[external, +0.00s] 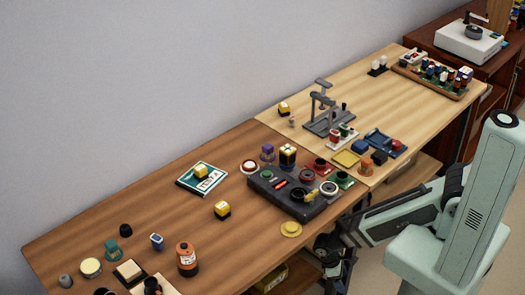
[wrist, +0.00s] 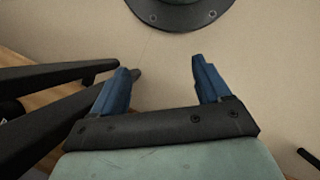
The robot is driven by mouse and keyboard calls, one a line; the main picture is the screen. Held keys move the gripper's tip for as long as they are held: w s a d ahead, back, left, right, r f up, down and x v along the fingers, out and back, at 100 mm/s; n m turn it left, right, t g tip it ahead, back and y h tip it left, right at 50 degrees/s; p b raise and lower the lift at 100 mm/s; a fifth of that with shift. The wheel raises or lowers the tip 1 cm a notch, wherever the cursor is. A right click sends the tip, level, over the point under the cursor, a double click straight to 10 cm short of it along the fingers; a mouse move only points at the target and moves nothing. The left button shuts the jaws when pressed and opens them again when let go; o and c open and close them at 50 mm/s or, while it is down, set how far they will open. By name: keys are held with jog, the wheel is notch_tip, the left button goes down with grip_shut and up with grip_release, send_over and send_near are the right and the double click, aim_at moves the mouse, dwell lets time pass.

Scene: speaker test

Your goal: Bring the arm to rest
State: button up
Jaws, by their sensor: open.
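My gripper (wrist: 160,65) shows in the wrist view with its two blue fingers spread wide apart. It is open, and nothing is between the fingers. Behind them in that view is plain beige floor. In the external view my pale green arm is at the right, folded low in front of the workbenches. Its dark far parts are by the front edge of the brown bench (external: 130,232), and I cannot make out the fingers there.
A black speaker-test unit (external: 318,207) with coloured parts stands on the brown bench. A grey stand (external: 322,125) and small trays are on the lighter bench (external: 385,90). An orange bottle (external: 187,262) and yellow-topped blocks stand further left. Dark bars and wood show at the wrist view's left.

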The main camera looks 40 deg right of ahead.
jog(key=s+d+m+g+y, duration=0.2)
jog(key=s+d+m, duration=0.4)
jog(key=s+d, duration=0.2)
jog(key=shift+s+d+f+m+g+y, duration=0.2)
jog(key=shift+s+d+m+g+y, duration=0.15)
jog(key=shift+d, duration=1.05)
